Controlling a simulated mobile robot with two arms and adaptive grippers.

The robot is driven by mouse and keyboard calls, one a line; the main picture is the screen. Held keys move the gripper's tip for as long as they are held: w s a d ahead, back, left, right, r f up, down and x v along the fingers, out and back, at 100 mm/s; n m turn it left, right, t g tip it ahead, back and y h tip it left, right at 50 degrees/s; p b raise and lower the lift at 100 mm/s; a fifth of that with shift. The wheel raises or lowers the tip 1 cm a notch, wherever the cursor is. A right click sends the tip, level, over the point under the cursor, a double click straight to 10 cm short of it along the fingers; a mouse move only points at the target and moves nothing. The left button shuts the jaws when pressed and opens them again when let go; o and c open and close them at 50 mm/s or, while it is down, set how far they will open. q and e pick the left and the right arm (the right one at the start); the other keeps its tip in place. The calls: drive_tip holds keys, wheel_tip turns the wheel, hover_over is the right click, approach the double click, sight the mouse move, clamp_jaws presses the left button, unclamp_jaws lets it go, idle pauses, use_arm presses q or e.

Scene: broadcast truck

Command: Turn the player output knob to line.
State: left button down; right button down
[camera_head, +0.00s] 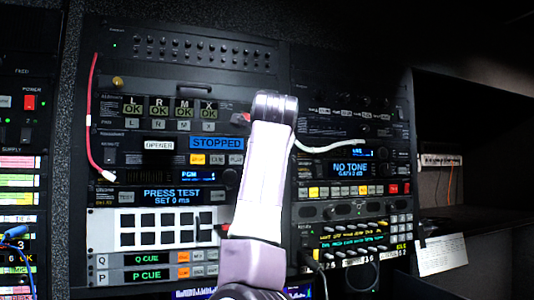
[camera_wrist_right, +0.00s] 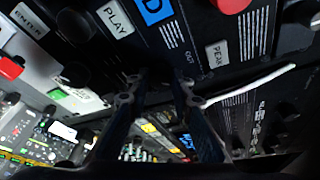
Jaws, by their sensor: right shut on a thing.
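The player panel shows a blue STOPPED display (camera_head: 216,143) in the head view. The output knob (camera_wrist_right: 157,73) is a dark shape between my fingertips in the right wrist view, beside the small OUT label (camera_wrist_right: 190,57). My right gripper (camera_wrist_right: 158,80) is shut on this knob. The knob's pointer and setting cannot be made out. In the head view my right arm hides the knob and the gripper's fingers. My left gripper is in neither view.
A white cable (camera_head: 328,147) passes close to my right gripper and also shows in the right wrist view (camera_wrist_right: 250,85). A red cable (camera_head: 93,110) hangs at the left. A dark shelf is at the right.

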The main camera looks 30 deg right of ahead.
drive_tip(key=shift+f+m+y, duration=0.2)
drive_tip(key=shift+m+y, duration=0.1)
drive_tip(key=shift+m, duration=0.1)
drive_tip(key=c, duration=1.7)
unclamp_jaws()
drive_tip(key=shift+d+r, duration=0.1)
drive_tip(key=v, duration=1.2)
